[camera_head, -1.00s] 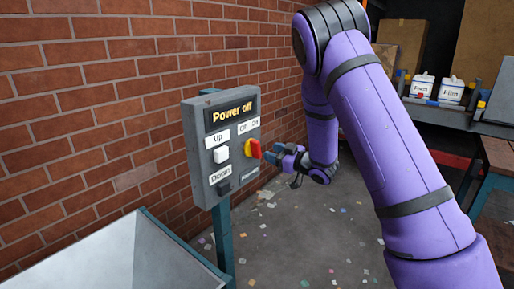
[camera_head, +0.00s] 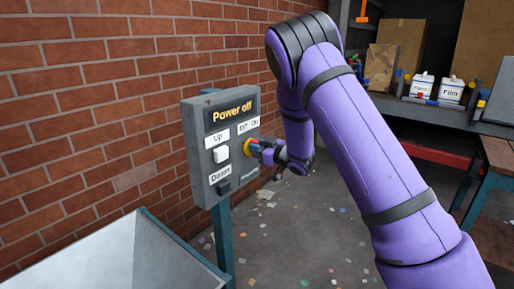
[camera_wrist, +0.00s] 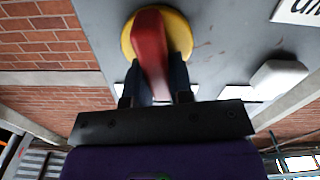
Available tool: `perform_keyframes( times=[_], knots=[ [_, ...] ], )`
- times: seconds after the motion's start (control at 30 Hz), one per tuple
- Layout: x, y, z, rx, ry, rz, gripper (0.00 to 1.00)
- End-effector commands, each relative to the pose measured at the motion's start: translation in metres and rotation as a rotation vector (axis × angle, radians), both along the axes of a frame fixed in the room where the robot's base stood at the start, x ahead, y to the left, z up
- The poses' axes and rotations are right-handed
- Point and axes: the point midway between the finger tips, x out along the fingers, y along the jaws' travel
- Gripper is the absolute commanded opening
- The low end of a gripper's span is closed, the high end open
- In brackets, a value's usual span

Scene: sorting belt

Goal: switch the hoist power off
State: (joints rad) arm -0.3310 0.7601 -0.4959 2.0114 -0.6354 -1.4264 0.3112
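In the wrist view the red handle (camera_wrist: 151,45) stands slightly tilted on the yellow disc (camera_wrist: 181,34). My gripper's fingers (camera_wrist: 157,82) flank the handle closely, one on each side. I cannot tell whether they press on it.
A white "Up" button (camera_head: 221,154) and a dark "Down" button (camera_head: 224,187) are on the same panel, left of the handle. A pale metal bin (camera_head: 125,255) is at the lower left. A shelf with white containers (camera_head: 437,88) is at the back right. Scraps litter the open floor.

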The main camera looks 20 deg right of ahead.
Motion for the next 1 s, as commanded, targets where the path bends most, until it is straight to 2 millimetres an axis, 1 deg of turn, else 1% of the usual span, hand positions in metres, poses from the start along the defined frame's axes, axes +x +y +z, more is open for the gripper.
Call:
perform_keyframes(
  times=[0.03, 0.07, 0.27, 0.43, 1.0],
  knots=[
    [-0.0001, 0.0000, 0.0000, 0.000, 0.000, 0.000, 0.05],
    [-0.0002, 0.0001, 0.0000, 0.000, 0.000, 0.000, 0.00],
    [-0.0003, 0.0001, -0.0001, -0.006, -0.005, 0.000, 0.00],
    [-0.0008, 0.0006, -0.0003, -0.045, -0.034, 0.000, 0.00],
    [-0.0037, 0.0040, -0.0029, -0.329, -0.239, 0.000, 0.00]
  ],
)
